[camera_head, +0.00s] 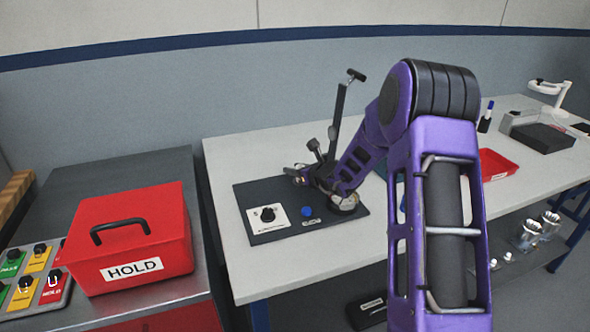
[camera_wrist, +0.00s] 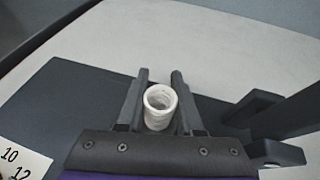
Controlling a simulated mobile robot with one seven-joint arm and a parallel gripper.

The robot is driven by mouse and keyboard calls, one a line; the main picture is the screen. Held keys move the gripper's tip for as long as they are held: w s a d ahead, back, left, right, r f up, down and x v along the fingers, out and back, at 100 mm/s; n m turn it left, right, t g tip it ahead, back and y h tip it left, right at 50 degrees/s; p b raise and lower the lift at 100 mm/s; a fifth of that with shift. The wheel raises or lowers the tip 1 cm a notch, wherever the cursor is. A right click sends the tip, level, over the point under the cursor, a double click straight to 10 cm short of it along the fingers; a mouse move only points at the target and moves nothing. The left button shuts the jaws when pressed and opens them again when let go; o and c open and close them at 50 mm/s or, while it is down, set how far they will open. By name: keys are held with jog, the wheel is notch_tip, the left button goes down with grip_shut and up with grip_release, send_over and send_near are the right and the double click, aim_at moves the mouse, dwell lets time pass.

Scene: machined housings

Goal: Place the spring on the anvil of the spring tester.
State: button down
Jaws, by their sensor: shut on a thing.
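The spring (camera_wrist: 158,119) shows in the wrist view as a pale, hollow, upright cylinder with its open top facing the camera. It stands between the two dark fingers of my gripper (camera_wrist: 160,78), which is shut on it. The spring tester has a dark base plate (camera_head: 270,190), a dial, a blue knob (camera_head: 306,211) and a tall lever (camera_head: 339,120) in the head view. My gripper (camera_head: 298,174) is over this plate, left of the lever's foot. The spring cannot be made out in the head view. I cannot tell the anvil apart, nor the spring's height above the plate.
In the wrist view, dark tester parts (camera_wrist: 285,115) stand close to the right of my gripper. A red HOLD box (camera_head: 140,245) sits on the grey cabinet at the left. A red tray (camera_head: 497,165) lies farther right on the bench. The bench behind the plate is clear.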

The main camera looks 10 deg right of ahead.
jog(key=c, duration=0.6)
grip_release()
jog(key=shift+o, duration=0.2)
jog(key=shift+r+p, duration=0.25)
jog(key=shift+p, duration=0.1)
jog(key=v, duration=1.2)
jog(key=shift+f+p, duration=0.2)
jog(key=shift+p, duration=0.1)
